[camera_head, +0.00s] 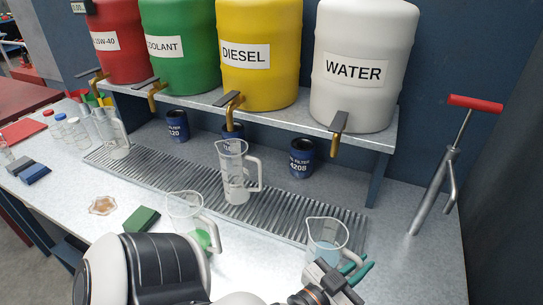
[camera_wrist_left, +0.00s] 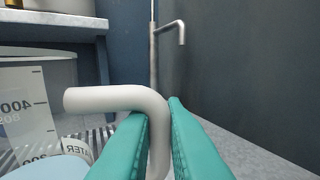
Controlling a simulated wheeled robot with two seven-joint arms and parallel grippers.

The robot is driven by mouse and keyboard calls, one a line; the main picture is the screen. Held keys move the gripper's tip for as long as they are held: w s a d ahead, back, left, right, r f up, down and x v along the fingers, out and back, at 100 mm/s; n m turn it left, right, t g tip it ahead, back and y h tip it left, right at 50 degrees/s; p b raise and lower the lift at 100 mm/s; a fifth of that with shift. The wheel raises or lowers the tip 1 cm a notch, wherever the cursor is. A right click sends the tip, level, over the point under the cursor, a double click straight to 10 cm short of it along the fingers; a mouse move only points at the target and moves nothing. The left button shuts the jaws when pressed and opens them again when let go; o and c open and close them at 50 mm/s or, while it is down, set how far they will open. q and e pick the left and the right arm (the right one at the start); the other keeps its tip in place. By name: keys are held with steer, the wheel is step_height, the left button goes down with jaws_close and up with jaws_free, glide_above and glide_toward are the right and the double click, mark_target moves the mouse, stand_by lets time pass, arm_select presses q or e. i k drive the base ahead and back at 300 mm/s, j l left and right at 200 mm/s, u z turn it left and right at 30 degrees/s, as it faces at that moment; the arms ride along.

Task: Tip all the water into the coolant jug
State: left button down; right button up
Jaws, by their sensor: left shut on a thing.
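A clear measuring jug (camera_head: 327,232) with pale blue water in it stands at the front right of the bench, upright. My left gripper (camera_head: 357,268) has its teal fingers shut on this jug's handle. In the left wrist view the white handle (camera_wrist_left: 115,98) runs between the fingers, and the jug body with part of a WATER label is at the left (camera_wrist_left: 30,110). Another clear jug (camera_head: 184,208) with green showing low in it, perhaps the coolant jug, stands front centre, partly hidden by my left arm; its label cannot be read. My right gripper is not in view.
A clear jug (camera_head: 236,172) stands on the ribbed drip grate (camera_head: 285,217), and another (camera_head: 116,138) stands farther left. Labelled drums, including the white WATER drum (camera_head: 362,65), sit on the shelf. A red-handled pump (camera_head: 440,165) stands at the right. A green block (camera_head: 141,219) lies front left.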

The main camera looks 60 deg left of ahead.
mark_target(186, 209)
steer(key=k+j+u, duration=0.15)
steer(key=k, duration=0.5)
steer(key=l+u, duration=0.2)
steer(key=u, duration=0.15)
steer(key=k+l+u, duration=0.1)
steer(key=u, duration=0.25)
steer(key=l+u, duration=0.35)
steer(key=i+l, duration=0.15)
steer(key=i, duration=0.2)
